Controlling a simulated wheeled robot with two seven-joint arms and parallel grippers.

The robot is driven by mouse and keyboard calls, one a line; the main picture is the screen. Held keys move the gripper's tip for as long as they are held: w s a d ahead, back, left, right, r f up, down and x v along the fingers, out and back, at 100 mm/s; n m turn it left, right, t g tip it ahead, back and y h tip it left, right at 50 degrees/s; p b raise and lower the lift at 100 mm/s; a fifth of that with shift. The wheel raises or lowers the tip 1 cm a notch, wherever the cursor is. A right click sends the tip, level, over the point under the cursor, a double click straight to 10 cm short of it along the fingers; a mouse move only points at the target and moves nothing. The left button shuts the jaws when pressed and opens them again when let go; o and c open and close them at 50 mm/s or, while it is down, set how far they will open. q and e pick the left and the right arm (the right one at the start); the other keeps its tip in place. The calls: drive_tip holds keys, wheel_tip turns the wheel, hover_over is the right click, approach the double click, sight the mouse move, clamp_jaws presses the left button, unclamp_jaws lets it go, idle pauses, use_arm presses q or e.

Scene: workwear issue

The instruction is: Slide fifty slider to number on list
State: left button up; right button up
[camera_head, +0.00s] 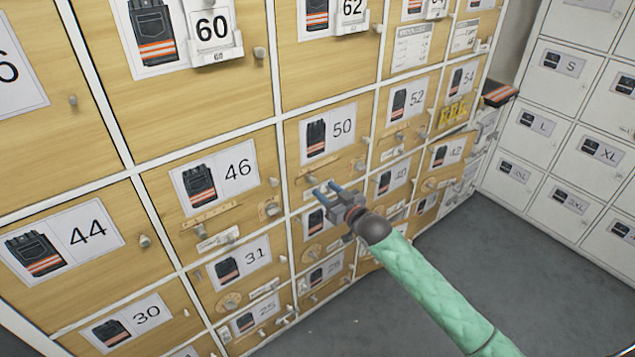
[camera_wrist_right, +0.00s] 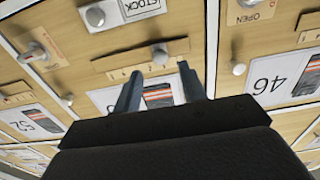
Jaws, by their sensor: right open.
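The door labelled 50 (camera_head: 340,129) is a wooden locker front with a trousers picture. In the right wrist view, its slider is a small grey knob (camera_wrist_right: 160,57) on a wooden strip (camera_wrist_right: 118,73) with tick marks. My right gripper (camera_head: 325,188) is open and empty in front of this door's lower part. In the wrist view its two fingers (camera_wrist_right: 160,72) stand either side of the knob in the picture; contact cannot be told. Printed list sheets (camera_head: 411,46) hang on a door at the upper right; their text is too small to read. My left gripper is out of view.
Neighbouring doors 46 (camera_head: 238,170) and 52 (camera_head: 416,99) carry similar strips and knobs. A STOCK plate (camera_wrist_right: 140,8) and a round knob (camera_wrist_right: 95,17) sit close to the slider strip. White lockers (camera_head: 540,125) stand at right; the grey floor between is clear.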

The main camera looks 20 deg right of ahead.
sight(315, 182)
drive_tip(key=x, duration=0.3)
drive_tip(key=shift+w+a+p, duration=0.1)
drive_tip(key=shift+w+p, duration=0.15)
drive_tip(key=shift+p, duration=0.1)
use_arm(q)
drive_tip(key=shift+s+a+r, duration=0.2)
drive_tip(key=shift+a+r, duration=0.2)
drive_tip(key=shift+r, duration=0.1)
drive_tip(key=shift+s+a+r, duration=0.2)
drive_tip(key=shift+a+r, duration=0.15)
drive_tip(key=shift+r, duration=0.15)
use_arm(e)
drive_tip(key=shift+w+a, duration=0.3)
drive_tip(key=shift+w, duration=0.35)
clamp_jaws()
